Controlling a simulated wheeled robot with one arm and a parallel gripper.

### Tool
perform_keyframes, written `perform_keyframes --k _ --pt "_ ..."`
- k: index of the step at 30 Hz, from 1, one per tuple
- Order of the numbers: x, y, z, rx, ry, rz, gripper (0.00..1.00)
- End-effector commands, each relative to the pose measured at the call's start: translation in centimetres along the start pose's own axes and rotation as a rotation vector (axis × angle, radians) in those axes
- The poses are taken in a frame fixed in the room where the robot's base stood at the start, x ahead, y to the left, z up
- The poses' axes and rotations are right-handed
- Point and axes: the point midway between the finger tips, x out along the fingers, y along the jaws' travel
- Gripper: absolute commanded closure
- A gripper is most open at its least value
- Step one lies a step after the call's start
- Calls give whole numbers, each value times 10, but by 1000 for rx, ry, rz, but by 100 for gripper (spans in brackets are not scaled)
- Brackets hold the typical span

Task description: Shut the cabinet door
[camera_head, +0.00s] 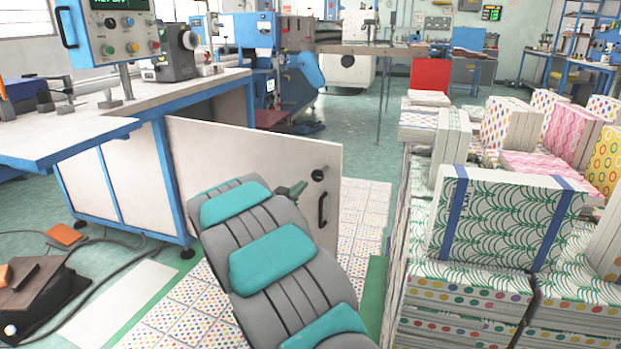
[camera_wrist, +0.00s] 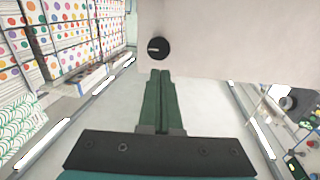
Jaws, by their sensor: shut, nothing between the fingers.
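The cabinet door (camera_head: 248,165) is a flat white panel standing open, swung out from the blue-framed workbench cabinet (camera_head: 110,180). It has a round black lock (camera_head: 318,175) and a black bar handle (camera_head: 322,210) near its free edge. My gripper (camera_head: 298,188) is in front of the door face, just left of the lock. In the wrist view, its green fingers (camera_wrist: 160,76) are together and empty, pointing at the door panel (camera_wrist: 235,35) below the round black lock (camera_wrist: 158,48). I cannot tell whether the fingertips touch the door. My arm hides the door's lower middle.
A dark bag (camera_head: 40,290) and cables lie on the floor at left. A control panel (camera_head: 108,30) and a grey machine (camera_head: 172,55) stand on the bench. Patterned sheets (camera_head: 365,215) cover the floor.

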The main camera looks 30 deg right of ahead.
Motion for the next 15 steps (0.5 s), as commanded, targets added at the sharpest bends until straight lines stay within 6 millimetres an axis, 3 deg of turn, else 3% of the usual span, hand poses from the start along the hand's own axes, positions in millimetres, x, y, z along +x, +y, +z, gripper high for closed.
perform_keyframes --k 6,15 --pt "38 1 1 -2 -1 3 100" --pt "66 1 1 -1 -3 1 100"
